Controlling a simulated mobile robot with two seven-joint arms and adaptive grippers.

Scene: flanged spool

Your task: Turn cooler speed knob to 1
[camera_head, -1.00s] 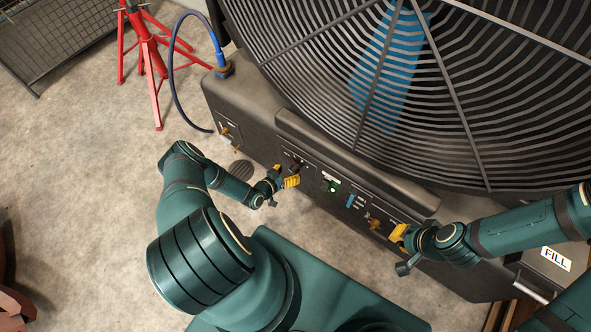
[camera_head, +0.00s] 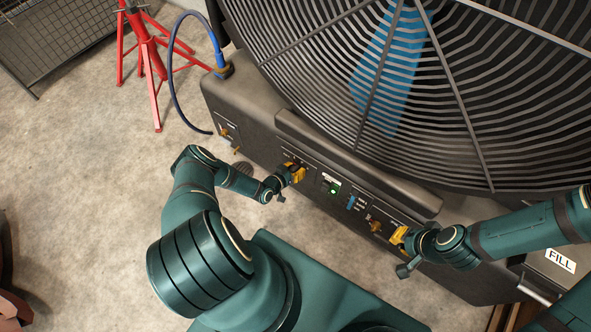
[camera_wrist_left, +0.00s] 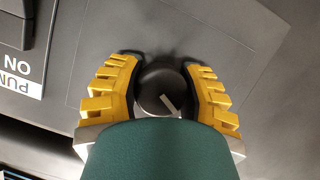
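The cooler (camera_head: 240,106) is a large dark unit with a round fan grille and a control panel along its front. A round black knob with a pale pointer line (camera_wrist_left: 158,90) sits between the two yellow fingers of my left gripper (camera_wrist_left: 158,95) in the left wrist view. The fingers stand on either side of the knob, and narrow gaps seem to show beside it. In the head view my left gripper (camera_head: 293,172) is at the panel's left part and covers the knob. My right gripper (camera_head: 398,236) is at the panel's right end; its finger opening is unclear.
A green-lit switch (camera_head: 334,188) and a blue control (camera_head: 351,201) lie between my grippers. A blue hose (camera_head: 172,75) and a red stand (camera_head: 150,55) are at upper left. The concrete floor at left is largely clear.

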